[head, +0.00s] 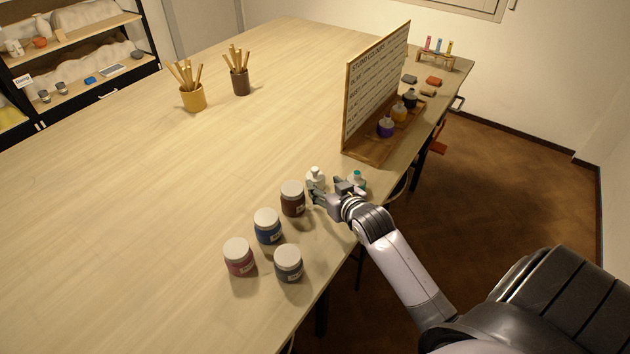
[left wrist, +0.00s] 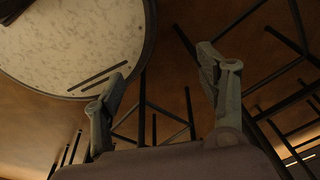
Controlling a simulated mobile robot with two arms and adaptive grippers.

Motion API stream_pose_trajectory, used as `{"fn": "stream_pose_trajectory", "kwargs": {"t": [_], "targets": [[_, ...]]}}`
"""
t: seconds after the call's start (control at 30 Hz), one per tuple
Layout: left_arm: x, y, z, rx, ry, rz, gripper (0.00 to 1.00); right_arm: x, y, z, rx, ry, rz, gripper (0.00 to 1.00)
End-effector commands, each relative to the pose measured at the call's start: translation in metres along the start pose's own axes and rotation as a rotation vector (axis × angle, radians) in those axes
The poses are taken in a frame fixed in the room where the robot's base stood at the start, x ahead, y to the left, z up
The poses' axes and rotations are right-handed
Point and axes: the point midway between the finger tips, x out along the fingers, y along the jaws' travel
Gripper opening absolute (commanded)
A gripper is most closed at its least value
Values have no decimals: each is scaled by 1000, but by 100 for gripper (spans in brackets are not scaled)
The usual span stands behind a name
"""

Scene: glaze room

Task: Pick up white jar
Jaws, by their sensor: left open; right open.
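A small white jar (head: 316,174) with a narrow neck stands upright on the table near its right edge. My right gripper (head: 325,192) is open, right at the jar's near side; its fingers hide the jar's lower part. I cannot tell whether they touch it. A similar jar with a teal top (head: 357,177) stands just to the right, partly hidden behind the gripper. My left gripper (left wrist: 160,78) shows only in the left wrist view, open and empty, away from the jars.
Lidded paint jars stand close by: brown (head: 292,199), blue (head: 267,226), pink (head: 239,257) and grey-blue (head: 288,263). A sign board (head: 374,90) stands behind. A round pale seat (left wrist: 75,40) and dark legs show by my left gripper.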

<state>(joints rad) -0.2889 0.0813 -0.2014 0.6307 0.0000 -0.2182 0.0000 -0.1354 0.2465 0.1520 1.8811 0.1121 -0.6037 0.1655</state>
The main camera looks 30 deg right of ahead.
Motion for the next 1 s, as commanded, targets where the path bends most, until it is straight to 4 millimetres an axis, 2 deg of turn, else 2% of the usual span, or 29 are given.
{"fn": "stream_pose_trajectory", "kwargs": {"t": [0.2,0.4,0.7,1.0], "targets": [[-15,1,7,0,-13,2,66,25,-1,-8,0,1,0,52],[-17,2,16,0,-28,3,66,46,-1,-5,-1,0,0,52],[-17,2,16,-1,-28,3,66,49,-2,-4,-1,1,-1,52],[-17,3,14,-2,-25,4,66,49,-1,-4,-1,1,0,32]]}}
